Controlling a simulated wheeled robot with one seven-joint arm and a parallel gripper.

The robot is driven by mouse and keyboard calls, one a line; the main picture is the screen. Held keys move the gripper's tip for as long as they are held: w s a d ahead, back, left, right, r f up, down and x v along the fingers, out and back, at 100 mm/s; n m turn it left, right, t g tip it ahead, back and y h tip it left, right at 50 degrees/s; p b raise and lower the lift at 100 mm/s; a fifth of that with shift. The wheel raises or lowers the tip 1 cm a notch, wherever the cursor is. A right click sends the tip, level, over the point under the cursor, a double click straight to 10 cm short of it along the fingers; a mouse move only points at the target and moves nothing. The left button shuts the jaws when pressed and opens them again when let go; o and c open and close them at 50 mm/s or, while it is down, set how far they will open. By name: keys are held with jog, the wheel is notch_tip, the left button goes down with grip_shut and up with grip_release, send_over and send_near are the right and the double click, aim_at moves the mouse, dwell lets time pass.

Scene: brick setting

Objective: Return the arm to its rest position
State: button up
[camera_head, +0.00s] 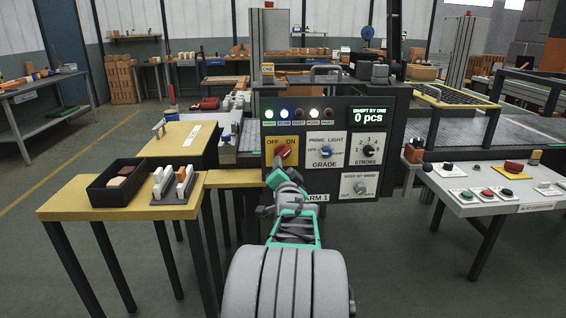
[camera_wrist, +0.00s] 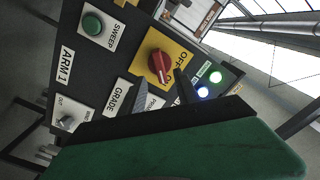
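My arm reaches forward from the bottom of the head view to a dark control panel (camera_head: 341,118). My gripper (camera_head: 280,165) is just in front of the panel, close below a red rotary switch (camera_head: 286,152) on a yellow OFF/ON plate. In the wrist view my gripper (camera_wrist: 162,88) shows two fingers apart with nothing between them. The red switch (camera_wrist: 160,67) shows beyond the fingertips; I see no clear contact. A green SWEEP button (camera_wrist: 93,23) is on the same panel.
The panel has GRADE (camera_head: 325,149) and STROKE (camera_head: 367,149) dials, lit lamps and a display reading 0 pcs. A yellow-topped table (camera_head: 75,205) with a black bin (camera_head: 119,182) stands left. A button table (camera_head: 490,190) stands right. The floor at lower left is clear.

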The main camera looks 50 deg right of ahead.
jog(key=shift+s+a, duration=0.15)
jog(key=shift+a, duration=0.05)
jog(key=w+a+r+n+y+p, duration=0.1)
jog(key=w+a+n+y+p, duration=0.25)
jog(key=a, duration=0.45)
jog(key=w+a+r+n+g+y+p, duration=0.15)
jog(key=a+p, duration=0.25)
jog(key=a, duration=0.5)
jog(key=w+a+r+n+y+p, duration=0.1)
jog(key=w+a+n+y+p, duration=0.25)
jog(key=a, duration=0.45)
jog(key=s+a+r+n+g+y+p, duration=0.1)
jog(key=s+a+n+y+p, duration=0.15)
jog(key=a, duration=0.45)
jog(key=s+a+n+g+y+p, duration=0.1)
jog(key=s+a+n+g+p, duration=0.2)
jog(key=a, duration=0.4)
jog(key=s+a+n+g+y+p, duration=0.1)
jog(key=s+a+n+g+p, duration=0.2)
jog(key=s+a, duration=0.7)
jog(key=s+n+p, duration=0.1)
jog(key=n+p, duration=0.1)
jog(key=p, duration=0.1)
jog(key=shift+s+a+r+y, duration=0.3)
jog(key=shift+s+a+r, duration=0.1)
